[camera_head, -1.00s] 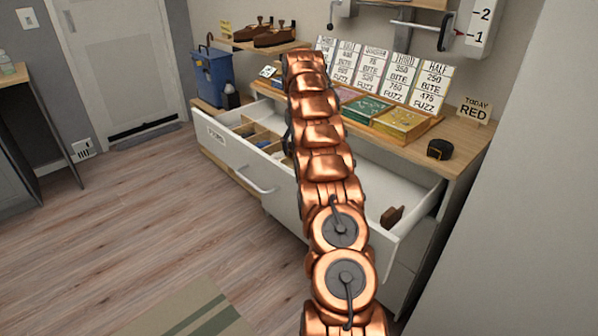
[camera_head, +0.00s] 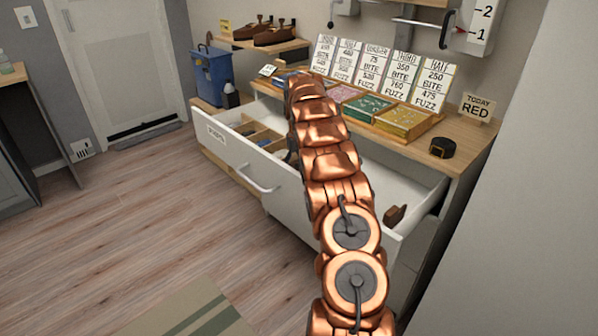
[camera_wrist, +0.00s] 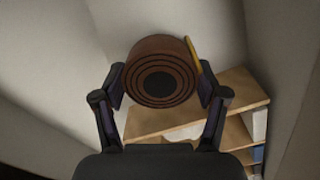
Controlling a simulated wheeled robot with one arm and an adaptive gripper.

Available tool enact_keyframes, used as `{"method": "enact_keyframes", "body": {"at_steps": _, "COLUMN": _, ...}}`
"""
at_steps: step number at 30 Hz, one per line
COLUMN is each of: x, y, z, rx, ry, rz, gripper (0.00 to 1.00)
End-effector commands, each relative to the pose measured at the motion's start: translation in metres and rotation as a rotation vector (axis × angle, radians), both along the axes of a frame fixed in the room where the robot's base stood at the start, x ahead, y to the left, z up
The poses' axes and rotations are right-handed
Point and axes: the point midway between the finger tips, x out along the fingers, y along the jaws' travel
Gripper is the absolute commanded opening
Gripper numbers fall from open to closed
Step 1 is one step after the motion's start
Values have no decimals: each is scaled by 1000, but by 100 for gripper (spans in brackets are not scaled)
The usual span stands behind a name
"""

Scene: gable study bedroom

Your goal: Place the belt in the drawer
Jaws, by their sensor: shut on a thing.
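A rolled brown belt (camera_wrist: 152,84) with a yellow, buckle-like edge is between the two fingers of my gripper (camera_wrist: 160,80) in the wrist view. The gripper is shut on it, with the coil's spiral end facing the camera. In the head view my arm hides the gripper and this belt. The white drawer (camera_head: 262,192) stands pulled open under the wooden desk. Its left part has wooden dividers (camera_head: 255,128) with small items. Its right part is mostly bare, with a brown object (camera_head: 396,214) near the front right corner.
A dark coil with a gold buckle (camera_head: 442,147) lies on the desk's right end (camera_head: 465,134). Trays (camera_head: 405,117) and price cards (camera_head: 385,72) line the desk back. A blue bin (camera_head: 212,75) stands at left.

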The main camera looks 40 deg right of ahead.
Motion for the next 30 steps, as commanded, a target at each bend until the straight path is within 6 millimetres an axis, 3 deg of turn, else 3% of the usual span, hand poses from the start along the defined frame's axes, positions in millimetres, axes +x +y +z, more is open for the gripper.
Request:
{"method": "enact_keyframes", "body": {"at_steps": 4, "x": -1, "y": 0, "z": -16, "rx": 2, "ry": 1, "rz": -1, "gripper": 32}}
{"method": "enact_keyframes", "body": {"at_steps": 15, "x": 0, "y": 0, "z": -19, "rx": 0, "ry": -1, "rz": 0, "gripper": 32}}
{"method": "enact_keyframes", "body": {"at_steps": 16, "x": 0, "y": 0, "z": -19, "rx": -1, "ry": -2, "rz": 0, "gripper": 75}}
{"method": "enact_keyframes", "body": {"at_steps": 23, "x": 0, "y": 0, "z": -19, "rx": 0, "ry": -1, "rz": 0, "gripper": 98}}
{"method": "enact_keyframes", "body": {"at_steps": 30, "x": 0, "y": 0, "z": -18, "rx": 0, "ry": -1, "rz": 0, "gripper": 98}}
